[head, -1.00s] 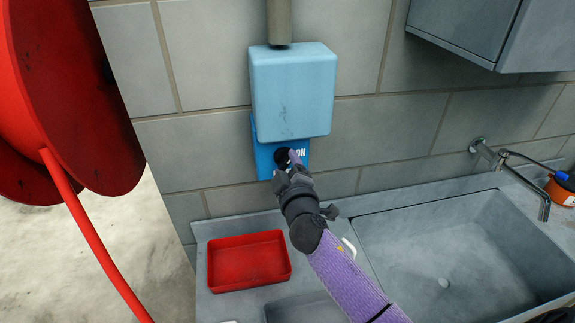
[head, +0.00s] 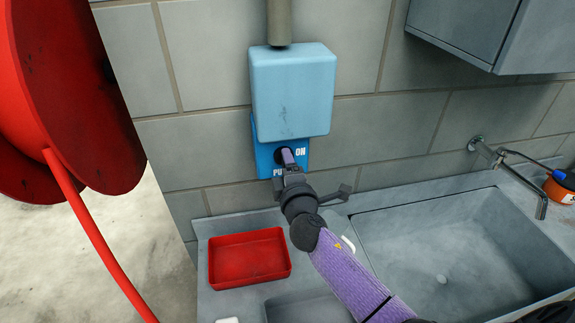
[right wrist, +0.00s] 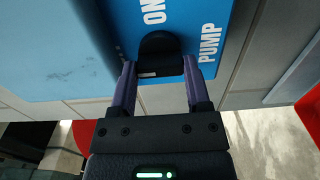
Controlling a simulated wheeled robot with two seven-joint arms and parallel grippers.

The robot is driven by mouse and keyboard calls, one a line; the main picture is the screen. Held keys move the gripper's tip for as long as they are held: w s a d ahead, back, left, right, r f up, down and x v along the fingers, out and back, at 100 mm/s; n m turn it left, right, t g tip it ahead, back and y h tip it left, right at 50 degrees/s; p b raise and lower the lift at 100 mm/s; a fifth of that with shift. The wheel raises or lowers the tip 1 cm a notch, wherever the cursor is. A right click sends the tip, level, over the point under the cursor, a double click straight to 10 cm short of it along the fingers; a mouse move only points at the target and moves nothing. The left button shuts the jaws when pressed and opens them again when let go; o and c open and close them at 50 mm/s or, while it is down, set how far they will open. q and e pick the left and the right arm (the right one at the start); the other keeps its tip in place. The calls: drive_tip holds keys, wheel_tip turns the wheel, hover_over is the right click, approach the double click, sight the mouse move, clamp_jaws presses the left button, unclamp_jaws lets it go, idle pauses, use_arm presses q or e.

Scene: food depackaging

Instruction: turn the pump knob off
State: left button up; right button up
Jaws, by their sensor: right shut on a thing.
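A light blue pump box (head: 292,90) is fixed to the wall, with a darker blue panel (head: 263,160) below it. The panel has white "ON" lettering to the right of the knob and a partly hidden "PUMP" label underneath. The black pump knob (right wrist: 158,44) shows in the right wrist view between the two purple fingers. My right gripper (right wrist: 158,70) is shut on it, one finger on each side. In the head view my right gripper (head: 288,157) covers most of the knob. The knob's exact setting is hard to read. My left gripper is not in view.
A sink (head: 362,215) with a wall tap (head: 512,170) is at the right. A red tray (head: 213,262) sits on the counter below the panel. A red hose reel (head: 45,100) stands at the left, and a grey cabinet (head: 535,45) hangs at upper right.

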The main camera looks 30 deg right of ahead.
idle(0.4)
drive_tip(key=o, duration=1.3)
drive_tip(key=v, duration=1)
drive_tip(key=shift+b, duration=0.3)
